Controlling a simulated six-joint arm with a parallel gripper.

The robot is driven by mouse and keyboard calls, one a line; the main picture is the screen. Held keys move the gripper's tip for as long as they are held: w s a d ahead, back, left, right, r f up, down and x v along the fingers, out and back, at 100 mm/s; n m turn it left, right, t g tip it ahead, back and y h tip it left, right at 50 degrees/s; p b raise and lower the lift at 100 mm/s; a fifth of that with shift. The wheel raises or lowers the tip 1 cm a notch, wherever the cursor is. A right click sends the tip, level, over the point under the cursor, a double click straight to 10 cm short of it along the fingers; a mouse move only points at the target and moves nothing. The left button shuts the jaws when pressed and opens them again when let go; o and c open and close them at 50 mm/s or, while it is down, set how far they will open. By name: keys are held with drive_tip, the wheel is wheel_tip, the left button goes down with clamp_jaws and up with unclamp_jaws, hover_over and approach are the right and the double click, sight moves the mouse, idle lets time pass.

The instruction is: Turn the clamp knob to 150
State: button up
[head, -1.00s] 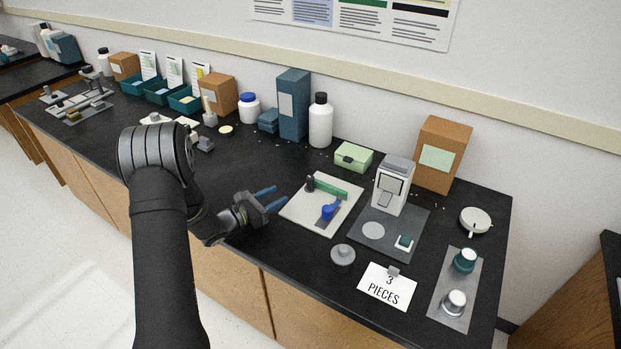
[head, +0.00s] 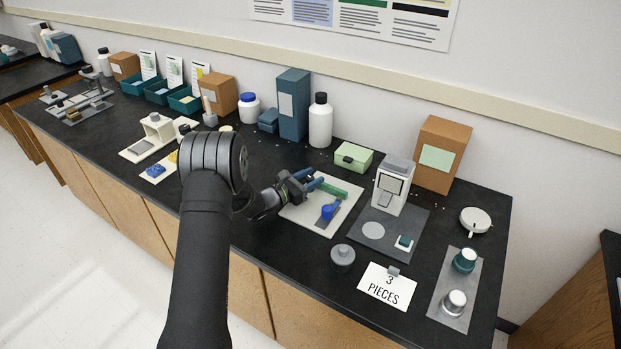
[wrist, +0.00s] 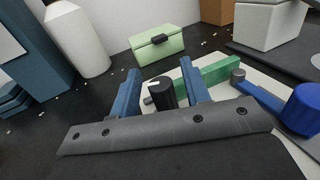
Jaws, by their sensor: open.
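A black knob (wrist: 162,92) with a small white mark on top stands at the left end of a green bar (wrist: 215,72) on a pale board (head: 293,212). I take it for the clamp knob; its number setting cannot be read. My gripper (wrist: 160,67) is open, its two blue fingers on either side of the knob in the wrist view. Contact with the knob cannot be told. In the head view my gripper (head: 314,179) reaches over the board's left side and hides the knob. A blue round piece (wrist: 303,108) on a blue strip lies right of the fingers.
A green box (head: 353,158) and a white bottle (head: 320,122) stand behind the board. A white device (head: 393,187) stands on a grey mat to the right. A grey lidded disc (head: 342,256) and a "3 PIECES" card (head: 387,287) lie in front.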

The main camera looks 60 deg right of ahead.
clamp_jaws()
drive_tip(key=shift+m+g, duration=0.3)
drive_tip(key=shift+g, duration=0.1)
drive_tip(key=m+g+y, duration=0.3)
drive_tip(key=g, duration=0.1)
drive_tip(key=shift+g, duration=0.3)
drive_tip(key=shift+m+g+y, duration=1.9)
drive_tip(key=shift+m+y, duration=0.2)
drive_tip(key=shift+y, duration=0.3)
unclamp_jaws()
